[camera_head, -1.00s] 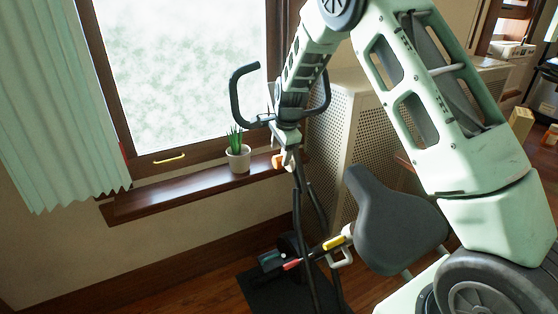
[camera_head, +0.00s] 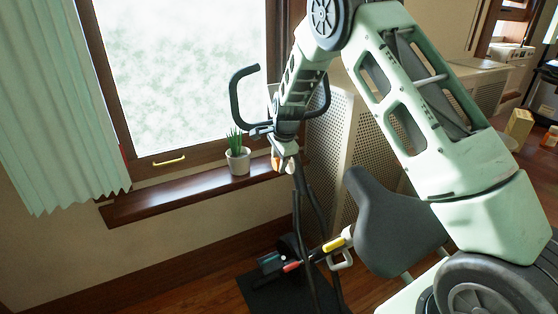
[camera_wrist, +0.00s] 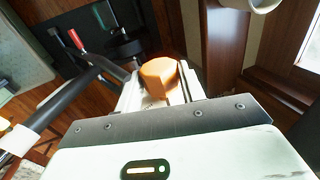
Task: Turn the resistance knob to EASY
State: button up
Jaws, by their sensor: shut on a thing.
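The orange resistance knob (camera_wrist: 158,76) shows in the middle of the wrist view, at the far edge of my gripper (camera_wrist: 165,92). It also shows as a small orange patch in the head view (camera_head: 276,163), below the exercise bike's handlebars. My gripper (camera_head: 283,160) is shut on the knob, its pale body coming down from above by the bike's post. The exercise bike (camera_head: 385,222) has a dark saddle and dark curved handlebars (camera_head: 236,95). No EASY marking can be read, and the knob's setting cannot be told.
A potted plant (camera_head: 238,160) stands on the wooden window sill (camera_head: 150,203), close left of my gripper. A perforated radiator cover (camera_head: 345,140) is behind the bike.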

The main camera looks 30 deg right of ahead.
jog(key=shift+r+g+p, duration=0.3)
jog(key=shift+g+p, duration=0.1)
jog(key=shift+p, duration=0.65)
jog(key=shift+w+p, duration=0.1)
jog(key=shift+p, duration=0.3)
jog(key=shift+f, duration=0.1)
jog(key=shift+f+g, duration=0.15)
jog(key=shift+g, duration=0.15)
jog(key=o, duration=1)
jog(key=shift+f, duration=0.1)
